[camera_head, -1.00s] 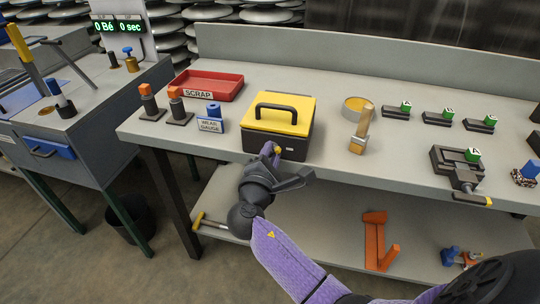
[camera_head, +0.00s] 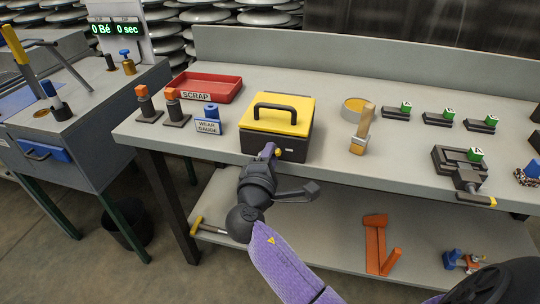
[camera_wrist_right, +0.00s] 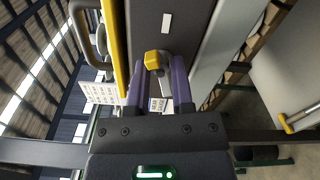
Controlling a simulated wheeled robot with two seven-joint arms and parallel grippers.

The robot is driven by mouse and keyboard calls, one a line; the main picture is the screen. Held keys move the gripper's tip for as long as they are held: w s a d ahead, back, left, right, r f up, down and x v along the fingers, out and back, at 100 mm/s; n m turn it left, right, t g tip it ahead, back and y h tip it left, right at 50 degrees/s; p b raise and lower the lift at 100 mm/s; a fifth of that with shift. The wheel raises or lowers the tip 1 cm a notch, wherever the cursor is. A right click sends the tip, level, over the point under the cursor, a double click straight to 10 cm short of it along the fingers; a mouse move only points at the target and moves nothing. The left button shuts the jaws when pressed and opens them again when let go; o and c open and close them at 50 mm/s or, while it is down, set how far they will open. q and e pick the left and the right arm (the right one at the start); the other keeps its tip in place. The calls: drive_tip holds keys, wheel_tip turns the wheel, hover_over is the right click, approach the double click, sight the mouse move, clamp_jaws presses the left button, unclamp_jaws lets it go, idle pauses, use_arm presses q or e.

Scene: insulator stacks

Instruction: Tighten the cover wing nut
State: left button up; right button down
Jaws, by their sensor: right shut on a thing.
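The box (camera_head: 283,128) has a black body, a yellow lid and a black handle on top. It stands near the bench's front edge, left of centre. A small yellow wing nut (camera_head: 277,152) sits on its front face, and shows between the fingers in the right wrist view (camera_wrist_right: 153,58). My right gripper (camera_head: 269,150) is shut on the wing nut, with purple fingers on either side of it. In the right wrist view (camera_wrist_right: 158,76) the nut is at the fingertips. The fingers partly hide the nut in the head view. My left gripper is not in view.
A red scrap tray (camera_head: 208,88), a wear gauge block (camera_head: 209,120) and orange-topped posts (camera_head: 174,108) stand left of the box. The lower shelf (camera_head: 335,225) holds orange parts.

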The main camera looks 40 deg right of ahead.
idle(0.7)
drive_tip(key=c, duration=0.7)
unclamp_jaws()
drive_tip(key=shift+s, duration=0.1)
drive_tip(key=shift+o, duration=0.2)
